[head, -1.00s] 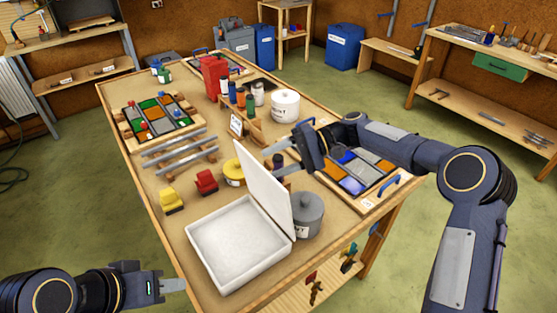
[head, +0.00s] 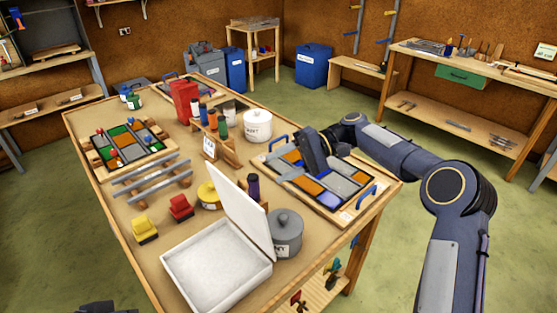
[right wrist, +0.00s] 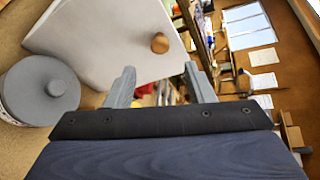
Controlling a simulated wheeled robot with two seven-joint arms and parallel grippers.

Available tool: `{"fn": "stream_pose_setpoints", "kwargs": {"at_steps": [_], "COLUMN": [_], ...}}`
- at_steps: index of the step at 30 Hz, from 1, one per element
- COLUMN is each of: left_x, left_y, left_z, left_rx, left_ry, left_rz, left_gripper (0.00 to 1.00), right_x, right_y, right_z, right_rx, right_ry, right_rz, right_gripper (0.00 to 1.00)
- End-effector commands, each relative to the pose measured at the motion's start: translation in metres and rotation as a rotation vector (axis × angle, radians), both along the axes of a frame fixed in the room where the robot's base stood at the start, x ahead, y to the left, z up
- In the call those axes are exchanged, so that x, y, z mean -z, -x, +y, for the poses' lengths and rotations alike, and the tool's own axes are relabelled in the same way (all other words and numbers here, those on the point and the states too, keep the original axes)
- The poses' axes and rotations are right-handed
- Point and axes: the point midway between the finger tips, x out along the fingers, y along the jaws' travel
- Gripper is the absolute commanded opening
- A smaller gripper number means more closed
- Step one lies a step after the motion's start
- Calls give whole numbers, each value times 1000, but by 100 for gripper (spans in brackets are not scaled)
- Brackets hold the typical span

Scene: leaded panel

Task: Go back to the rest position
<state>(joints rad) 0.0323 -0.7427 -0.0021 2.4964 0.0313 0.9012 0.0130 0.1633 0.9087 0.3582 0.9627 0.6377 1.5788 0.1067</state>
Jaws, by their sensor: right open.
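The leaded panel (head: 338,184) with grey, orange and blue panes lies in a wooden frame with blue handles, partly hidden by the gripper. Only a dark sliver of my left arm shows at the bottom left edge; its fingers are out of view.
An open white box (head: 215,262) with a raised lid and a grey lidded pot (head: 286,232) stand at the table's near end. A second coloured panel (head: 125,145) lies at the left. Bottles and a white pot (head: 257,126) stand mid-table. Green floor (head: 400,260) is clear at the right.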

Motion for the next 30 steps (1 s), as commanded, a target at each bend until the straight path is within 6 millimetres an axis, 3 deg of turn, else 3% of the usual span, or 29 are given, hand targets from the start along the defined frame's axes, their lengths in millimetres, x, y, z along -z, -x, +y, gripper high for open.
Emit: {"fn": "stream_pose_setpoints", "kwargs": {"at_steps": [6,11,16,20,26,30], "left_x": [0,0,0,0,0,0], "left_y": [0,0,0,0,0,0], "left_z": [0,0,0,0,0,0], "left_rx": [0,0,0,0,0,0], "left_ry": [0,0,0,0,0,0], "left_rz": [0,0,0,0,0,0], "left_gripper": [36,36,36,36,36,36], "right_x": [-6,-26,-39,-38,-20,6], "right_y": [7,41,100,149,227,277], "right_z": [-2,-16,-47,-75,-115,-136], "right_rx": [7,39,113,182,294,368], "right_ry": [30,174,383,527,707,801], "right_rz": [-18,-100,-222,-315,-457,-549], "right_gripper": [48,48,48,48,48,48]}}
